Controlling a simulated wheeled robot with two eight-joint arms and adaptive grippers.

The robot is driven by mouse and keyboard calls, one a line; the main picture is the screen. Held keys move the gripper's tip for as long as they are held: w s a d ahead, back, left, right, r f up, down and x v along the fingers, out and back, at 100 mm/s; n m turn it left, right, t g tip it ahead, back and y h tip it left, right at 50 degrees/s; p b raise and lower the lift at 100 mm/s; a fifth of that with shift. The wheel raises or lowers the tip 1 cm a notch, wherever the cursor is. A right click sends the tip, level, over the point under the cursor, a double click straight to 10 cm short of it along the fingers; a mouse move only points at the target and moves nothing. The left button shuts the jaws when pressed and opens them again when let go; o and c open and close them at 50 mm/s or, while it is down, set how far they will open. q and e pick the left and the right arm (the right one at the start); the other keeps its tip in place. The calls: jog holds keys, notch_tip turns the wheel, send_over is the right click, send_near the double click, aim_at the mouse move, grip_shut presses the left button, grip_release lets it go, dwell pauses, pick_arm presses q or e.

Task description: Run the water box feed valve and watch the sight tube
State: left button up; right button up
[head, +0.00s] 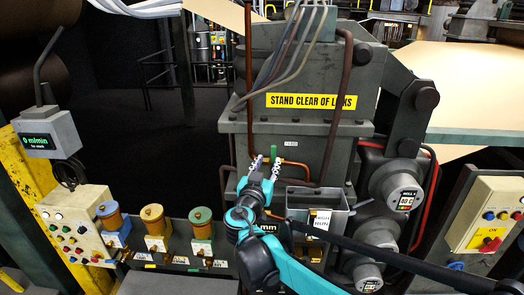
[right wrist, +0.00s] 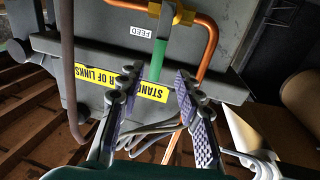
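The feed valve's green handle (head: 274,154) stands on the copper pipework at the front of the grey machine. In the right wrist view the green handle (right wrist: 160,48) hangs from a brass valve body (right wrist: 184,16) beside a FEED label (right wrist: 144,30). My right gripper (head: 264,164) is open at the handle. In the right wrist view its fingers (right wrist: 157,80) are spread, with the handle's end between their tips and gaps on both sides. Whether the handle lies within their depth I cannot tell. I cannot make out a sight tube for certain. My left gripper is not in view.
An open-topped grey box (head: 325,204) with a white label is close to my right arm. A yellow STAND CLEAR sign (head: 311,101) is above. Several coloured filter pots (head: 154,220) stand at left; a control panel (head: 490,215) stands at right. An orange copper pipe (right wrist: 211,45) runs beside the handle.

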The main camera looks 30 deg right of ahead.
aim_at(273, 155)
jog(key=x, duration=0.6)
jog(key=shift+d+p, duration=0.3)
jog(key=shift+p, duration=0.05)
jog(key=shift+s+r, duration=0.1)
jog(key=shift+c, duration=0.4)
grip_shut()
